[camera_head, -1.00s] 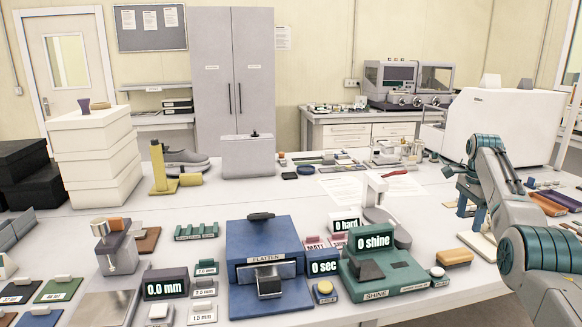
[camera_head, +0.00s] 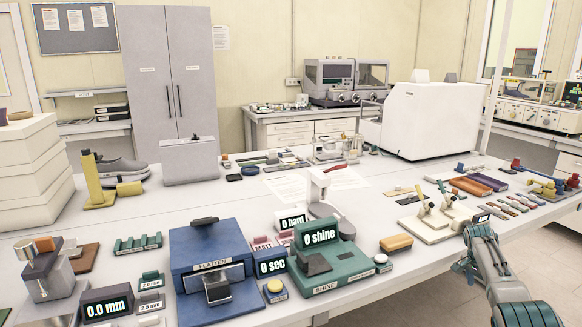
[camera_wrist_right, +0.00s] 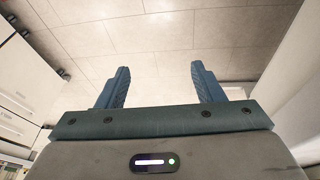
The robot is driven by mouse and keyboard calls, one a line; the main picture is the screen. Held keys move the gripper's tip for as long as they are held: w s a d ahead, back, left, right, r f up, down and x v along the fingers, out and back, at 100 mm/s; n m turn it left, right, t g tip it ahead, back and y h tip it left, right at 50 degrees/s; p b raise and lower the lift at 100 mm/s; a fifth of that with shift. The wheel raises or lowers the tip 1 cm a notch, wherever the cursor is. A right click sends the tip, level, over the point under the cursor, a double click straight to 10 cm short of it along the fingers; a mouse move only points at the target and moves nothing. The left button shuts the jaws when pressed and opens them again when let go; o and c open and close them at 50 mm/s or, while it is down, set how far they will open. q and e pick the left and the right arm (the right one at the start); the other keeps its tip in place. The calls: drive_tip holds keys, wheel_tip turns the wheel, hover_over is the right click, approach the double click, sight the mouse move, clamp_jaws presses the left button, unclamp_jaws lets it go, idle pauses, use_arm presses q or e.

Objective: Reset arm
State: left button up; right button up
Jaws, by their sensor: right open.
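My right arm (camera_head: 495,265) comes in at the lower right of the head view, drawn in beside the table's right front edge. In the right wrist view my right gripper (camera_wrist_right: 160,88) has its two blue fingers wide apart with nothing between them. Only floor tiles lie beyond the fingers. My left gripper is in neither view. The nearest things on the table to the right arm are a cream stand with small levers (camera_head: 436,218) and an orange-topped block (camera_head: 396,243).
The white table (camera_head: 375,205) holds a green shine tester (camera_head: 325,262), a blue flatten press (camera_head: 212,262) and a 0.0 mm gauge display (camera_head: 106,305). White boxes (camera_head: 30,180) are stacked at left. Floor is free right of the table's front edge.

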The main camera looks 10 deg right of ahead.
drive_tip(key=s+d+f+n+h, duration=0.15)
drive_tip(key=s+f+n, duration=0.25)
drive_tip(key=s+f, duration=0.8)
drive_tip(key=s+d+f+n+h, duration=0.15)
drive_tip(key=s+f+n, duration=0.35)
drive_tip(key=s+f, duration=0.7)
drive_tip(key=s+f+n+t, duration=0.1)
drive_tip(key=s+f+n, duration=0.3)
drive_tip(key=s, duration=0.5)
drive_tip(key=s+a+f+n+t, duration=0.1)
drive_tip(key=s+f+n, duration=0.1)
drive_tip(key=s+f, duration=0.6)
drive_tip(key=s+f+n, duration=0.3)
drive_tip(key=s+f, duration=0.1)
drive_tip(key=s, duration=0.7)
drive_tip(key=s+a+f+y, duration=0.1)
drive_tip(key=a+f, duration=0.3)
drive_tip(key=a, duration=1)
drive_tip(key=s+a+f+m+y, duration=0.1)
drive_tip(key=a+f, duration=0.4)
drive_tip(key=a, duration=0.9)
drive_tip(key=s+a+f+y, duration=0.3)
drive_tip(key=a+f, duration=0.2)
drive_tip(key=a, duration=1)
drive_tip(key=shift+y, duration=0.4)
drive_tip(key=shift+w+f, duration=0.1)
